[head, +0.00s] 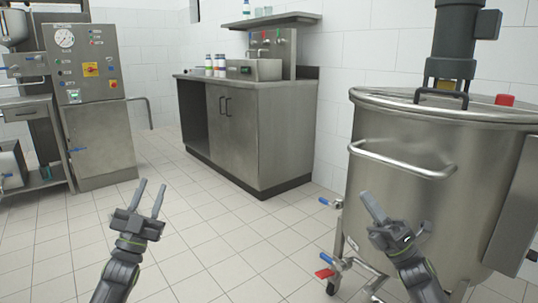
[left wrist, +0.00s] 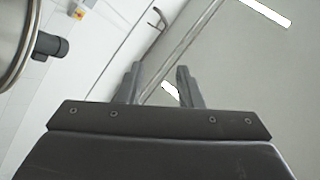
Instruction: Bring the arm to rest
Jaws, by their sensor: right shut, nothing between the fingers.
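My left gripper (head: 149,200) is raised over the tiled floor at the left of the head view, its two fingers apart with nothing between them. Its parted fingers also show in the left wrist view (left wrist: 159,85), with only distant wall and ceiling behind them. My right gripper (head: 374,207) is at the right of the head view, in front of the large steel tank (head: 435,175). Its fingers are together and hold nothing. I cannot tell from this view how far it is from the tank.
A steel cabinet with a sink (head: 265,130) stands against the back wall. A control panel machine (head: 95,110) stands at the left. The tiled floor (head: 215,235) between is clear.

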